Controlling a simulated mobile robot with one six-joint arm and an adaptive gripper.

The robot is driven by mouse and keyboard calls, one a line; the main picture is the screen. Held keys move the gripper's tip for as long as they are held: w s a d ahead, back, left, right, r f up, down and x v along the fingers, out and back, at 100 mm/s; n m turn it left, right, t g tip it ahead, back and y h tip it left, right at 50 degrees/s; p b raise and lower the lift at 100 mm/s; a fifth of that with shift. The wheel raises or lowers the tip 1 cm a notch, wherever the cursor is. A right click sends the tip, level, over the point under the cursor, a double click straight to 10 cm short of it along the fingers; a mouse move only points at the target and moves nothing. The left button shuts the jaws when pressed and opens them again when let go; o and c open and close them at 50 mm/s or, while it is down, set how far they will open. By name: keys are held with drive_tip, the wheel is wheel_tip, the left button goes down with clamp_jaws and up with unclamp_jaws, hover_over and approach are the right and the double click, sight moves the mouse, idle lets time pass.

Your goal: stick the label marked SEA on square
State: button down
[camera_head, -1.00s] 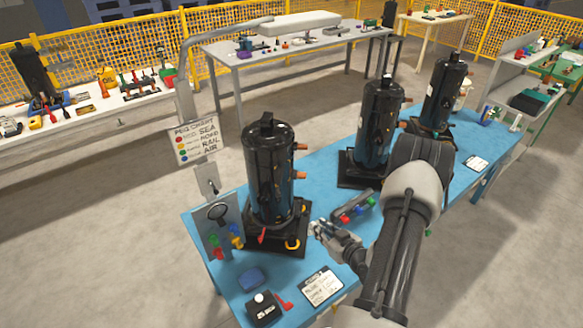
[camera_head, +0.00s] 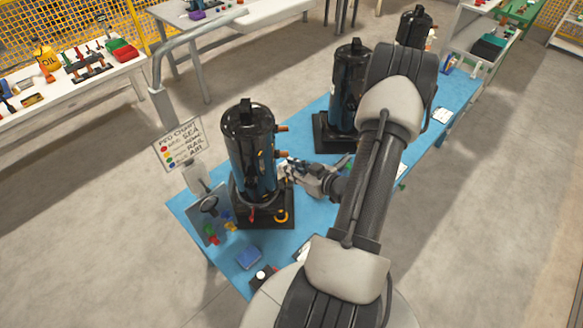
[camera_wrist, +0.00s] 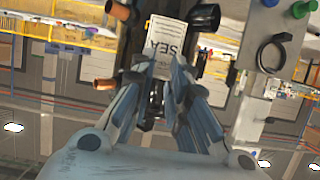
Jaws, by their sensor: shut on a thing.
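The label marked SEA (camera_wrist: 165,40) is white with dark print and is at my fingertips in the wrist view. My gripper (camera_wrist: 163,68) is shut on its edge. The nearest black compressor (camera_head: 249,145) stands upright on a dark base at the near end of the blue table. In the head view my gripper (camera_head: 288,172) is at its right side, near the copper stubs. The compressor's dark body also shows behind the label in the wrist view. I cannot tell whether the label touches it. The label is not discernible in the head view.
A peg chart sign (camera_head: 181,143) stands on a post at left, above a grey peg plate (camera_head: 208,215). A blue block (camera_head: 249,257) and a black box with a white knob (camera_head: 262,277) lie at the near edge.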

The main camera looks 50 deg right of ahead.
drive_tip(key=shift+w+d+b, duration=0.2)
drive_tip(key=shift+w+b, duration=0.05)
drive_tip(key=shift+w, duration=1.15)
drive_tip(key=shift+w+d+b, duration=0.15)
drive_tip(key=shift+w+b, duration=0.05)
drive_tip(key=shift+w, duration=1.2)
drive_tip(key=shift+b, duration=0.45)
drive_tip(key=shift+w, duration=0.75)
idle(0.4)
drive_tip(key=c, duration=1.5)
unclamp_jaws()
drive_tip(key=shift+o, duration=0.2)
